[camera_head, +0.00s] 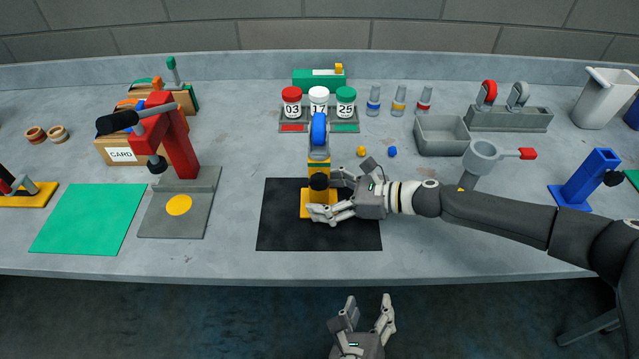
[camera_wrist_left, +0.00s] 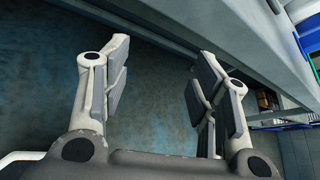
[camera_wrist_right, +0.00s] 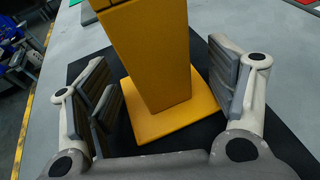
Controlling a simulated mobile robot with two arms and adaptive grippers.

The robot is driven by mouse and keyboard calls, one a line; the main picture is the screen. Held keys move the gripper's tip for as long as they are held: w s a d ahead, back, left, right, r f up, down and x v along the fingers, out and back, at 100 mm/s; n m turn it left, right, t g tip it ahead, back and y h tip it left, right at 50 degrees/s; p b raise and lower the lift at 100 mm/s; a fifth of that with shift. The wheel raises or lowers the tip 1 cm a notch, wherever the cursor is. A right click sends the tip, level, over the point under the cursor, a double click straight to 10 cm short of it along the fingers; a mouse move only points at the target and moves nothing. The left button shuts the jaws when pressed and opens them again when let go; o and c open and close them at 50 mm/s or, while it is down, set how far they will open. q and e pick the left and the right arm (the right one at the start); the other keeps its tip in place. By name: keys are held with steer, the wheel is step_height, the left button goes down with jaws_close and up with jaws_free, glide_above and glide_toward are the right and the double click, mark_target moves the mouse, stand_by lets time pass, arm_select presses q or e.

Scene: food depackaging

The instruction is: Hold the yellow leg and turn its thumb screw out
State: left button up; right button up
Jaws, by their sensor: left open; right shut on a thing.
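The yellow leg (camera_head: 319,168) stands upright on the black mat (camera_head: 280,230), its flat base (camera_wrist_right: 150,125) on the mat. A black thumb screw (camera_head: 319,181) sits on its front face; it is not visible in the right wrist view. A blue and grey part (camera_head: 319,130) shows at the leg's top. My right gripper (camera_head: 333,196) is shut on the yellow leg (camera_wrist_right: 155,50) from the right side, low down, one finger on each side. My left gripper (camera_head: 370,310) is open and empty, in front of the table's edge; the floor shows between its fingers (camera_wrist_left: 155,85).
A red press (camera_head: 178,140) and green mat (camera_head: 88,218) are at left. Numbered jars (camera_head: 318,97) and small bottles (camera_head: 398,103) stand behind. A grey bin (camera_head: 442,140), a cup holder (camera_head: 482,155) and a blue leg (camera_head: 590,175) are right.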

arm_select(q)
step_height(320, 180, up, 11)
steer(key=m+t, duration=0.2)
steer(key=t, duration=0.1)
steer(key=n+t+y, duration=0.2)
steer(key=t+y, duration=0.1)
steer(key=y, duration=0.1)
glide_toward(320, 186)
steer(key=w, duration=1)
steer(key=c, duration=1.1)
steer(key=shift+o, duration=0.2)
